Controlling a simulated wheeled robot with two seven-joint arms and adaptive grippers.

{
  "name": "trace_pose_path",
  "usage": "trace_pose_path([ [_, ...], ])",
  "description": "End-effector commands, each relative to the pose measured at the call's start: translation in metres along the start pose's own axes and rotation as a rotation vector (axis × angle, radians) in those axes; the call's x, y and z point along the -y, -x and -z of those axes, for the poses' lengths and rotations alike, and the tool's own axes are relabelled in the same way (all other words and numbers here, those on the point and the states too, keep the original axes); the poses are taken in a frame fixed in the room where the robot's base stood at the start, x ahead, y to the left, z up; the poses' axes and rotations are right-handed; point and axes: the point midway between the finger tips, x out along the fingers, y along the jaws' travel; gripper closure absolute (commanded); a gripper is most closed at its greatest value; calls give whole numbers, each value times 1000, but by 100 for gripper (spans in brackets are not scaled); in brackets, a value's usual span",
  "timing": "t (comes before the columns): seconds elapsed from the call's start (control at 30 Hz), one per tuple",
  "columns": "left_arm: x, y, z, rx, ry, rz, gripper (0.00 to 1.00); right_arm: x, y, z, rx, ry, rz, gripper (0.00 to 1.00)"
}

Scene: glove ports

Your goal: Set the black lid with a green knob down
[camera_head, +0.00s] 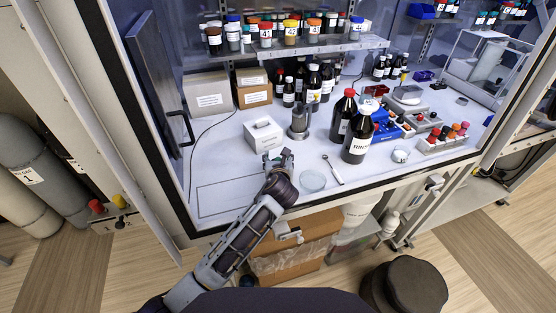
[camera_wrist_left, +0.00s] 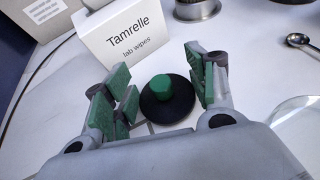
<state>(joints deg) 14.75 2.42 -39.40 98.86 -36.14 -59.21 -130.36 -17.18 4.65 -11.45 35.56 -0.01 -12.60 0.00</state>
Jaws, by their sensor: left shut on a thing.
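The black lid (camera_wrist_left: 181,108) with its green knob (camera_wrist_left: 161,86) shows in the left wrist view, between the fingers of my left gripper (camera_wrist_left: 166,88). In the head view my left gripper (camera_head: 278,158) is over the white worktop (camera_head: 225,170), just in front of the white wipes box (camera_head: 263,136). The lid is hidden or too small to make out there. I cannot tell whether its underside touches the worktop.
A metal pot (camera_head: 299,122) stands behind the gripper. A glass dish (camera_head: 313,181) and a spoon (camera_head: 333,170) lie to the right, with dark bottles (camera_head: 357,135) beyond. The worktop is clear on the left, around a marked outline (camera_head: 232,193).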

Motion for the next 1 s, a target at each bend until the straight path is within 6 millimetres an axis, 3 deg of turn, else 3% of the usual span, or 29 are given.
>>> trace_pose_path([
  [0.37, 0, -1, 1, 0, 0, 0, 59, 3, 1, 1, 0, -1, 3, 60],
  [0.4, 0, -1, 2, 0, 0, 1, 41, 3, 1, 1, 0, -1, 3, 60],
  [0.57, 0, -1, 2, 0, 1, 1, 21, 3, 1, 1, 0, -1, 3, 60],
  [1.0, 0, 0, 1, 0, 1, 1, 21, 2, 0, 0, 0, -1, 3, 60],
])
